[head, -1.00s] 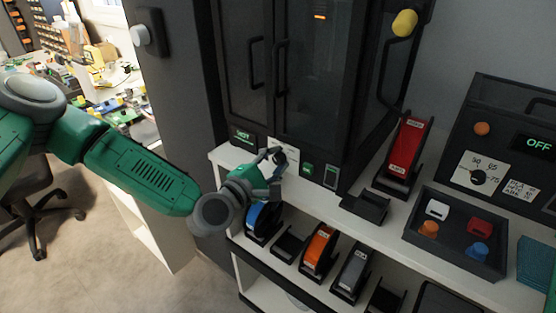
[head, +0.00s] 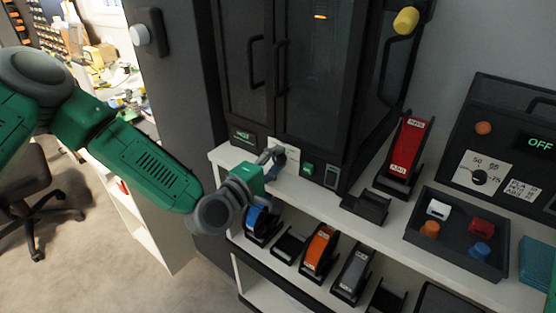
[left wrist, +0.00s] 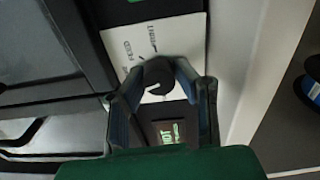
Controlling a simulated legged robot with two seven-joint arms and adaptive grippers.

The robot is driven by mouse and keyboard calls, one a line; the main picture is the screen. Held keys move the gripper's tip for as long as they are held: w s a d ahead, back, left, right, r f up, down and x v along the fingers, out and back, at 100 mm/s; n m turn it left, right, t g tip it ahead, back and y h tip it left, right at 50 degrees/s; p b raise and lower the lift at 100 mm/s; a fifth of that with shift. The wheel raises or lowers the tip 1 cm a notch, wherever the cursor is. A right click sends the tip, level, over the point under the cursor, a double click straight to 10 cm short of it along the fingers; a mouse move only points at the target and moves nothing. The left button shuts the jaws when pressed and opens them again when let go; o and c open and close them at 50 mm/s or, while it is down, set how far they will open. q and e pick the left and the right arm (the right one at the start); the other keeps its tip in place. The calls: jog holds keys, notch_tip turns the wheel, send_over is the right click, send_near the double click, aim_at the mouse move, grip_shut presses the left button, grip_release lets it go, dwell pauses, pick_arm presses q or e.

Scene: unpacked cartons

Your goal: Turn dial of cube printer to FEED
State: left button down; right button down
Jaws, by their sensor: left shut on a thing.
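The cube printer (head: 318,85) is a tall black cabinet on a white shelf, with its controls along the lower front edge. Its black dial (left wrist: 159,74) sits on a white plate (left wrist: 138,44) printed with FEED and PRINT. My left gripper (head: 274,156) reaches the dial from the left and front. In the left wrist view my left gripper (left wrist: 160,80) has a finger on each side of the dial and is shut on it. A white mark shows on the dial, but I cannot tell for certain which word it points to. My right gripper is out of view.
A green-lit display (head: 243,136) is left of the dial; a green button (head: 308,169) and a switch (head: 331,176) are to its right. Spool holders (head: 319,250) stand on the lower shelf. A dark tray (head: 455,235) of small parts lies right.

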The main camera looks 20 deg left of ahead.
pick_arm(q)
jog(key=m, duration=0.6)
jog(key=shift+s+d+f+m, duration=0.1)
jog(key=shift+s+f+m, duration=0.2)
jog(key=shift+f, duration=0.1)
jog(key=m, duration=0.5)
jog(key=shift+m, duration=0.4)
jog(key=c, duration=1.3)
grip_release()
jog(key=shift+o, duration=0.2)
jog(key=shift+r, duration=0.2)
